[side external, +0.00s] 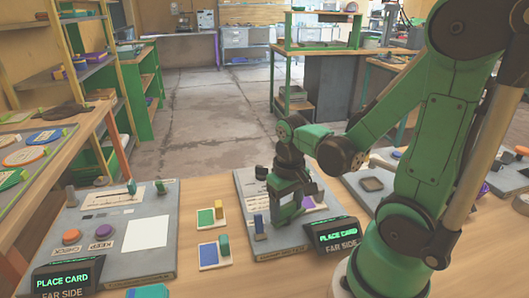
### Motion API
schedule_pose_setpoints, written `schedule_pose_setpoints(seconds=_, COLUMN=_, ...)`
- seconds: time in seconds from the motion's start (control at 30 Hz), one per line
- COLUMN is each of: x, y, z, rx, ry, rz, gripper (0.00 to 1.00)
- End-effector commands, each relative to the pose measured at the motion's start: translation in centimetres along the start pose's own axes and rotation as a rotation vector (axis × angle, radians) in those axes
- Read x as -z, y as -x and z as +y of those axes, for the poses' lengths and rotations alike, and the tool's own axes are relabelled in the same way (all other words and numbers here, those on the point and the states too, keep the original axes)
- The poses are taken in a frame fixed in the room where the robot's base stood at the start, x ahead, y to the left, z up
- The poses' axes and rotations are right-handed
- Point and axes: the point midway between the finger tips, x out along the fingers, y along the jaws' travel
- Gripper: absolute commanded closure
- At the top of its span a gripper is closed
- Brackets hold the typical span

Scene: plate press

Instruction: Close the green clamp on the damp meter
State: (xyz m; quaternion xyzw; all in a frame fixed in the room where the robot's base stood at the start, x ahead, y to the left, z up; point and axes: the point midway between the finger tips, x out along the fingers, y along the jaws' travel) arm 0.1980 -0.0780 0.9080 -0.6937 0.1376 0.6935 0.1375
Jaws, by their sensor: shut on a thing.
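My gripper (284,214) is low over the middle grey panel (247,185), with the wrist above it. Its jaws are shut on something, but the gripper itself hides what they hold. A small green upright piece (131,186) stands at the back right of the left grey panel (155,262). I cannot read which panel is the damp meter. No green clamp can be made out on the middle panel, where my gripper covers part of the surface.
Black "PLACE CARD" signs (68,277) (331,234) stand at the panels' front edges. A purple knob (308,202) is right of my gripper. Another panel lies further right.

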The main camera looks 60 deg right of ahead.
Motion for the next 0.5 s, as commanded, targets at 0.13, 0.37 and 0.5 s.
schedule_pose_setpoints(seconds=0.13, x=-0.04, y=-0.02, z=0.02, rx=-0.001, ry=-0.022, rz=0.0, gripper=0.9)
schedule_pose_setpoints(seconds=0.37, x=-0.04, y=-0.02, z=0.02, rx=-0.001, ry=-0.029, rz=-0.001, gripper=0.89)
schedule_pose_setpoints(seconds=0.5, x=-0.04, y=-0.01, z=0.02, rx=-0.001, ry=-0.029, rz=-0.001, gripper=0.89)
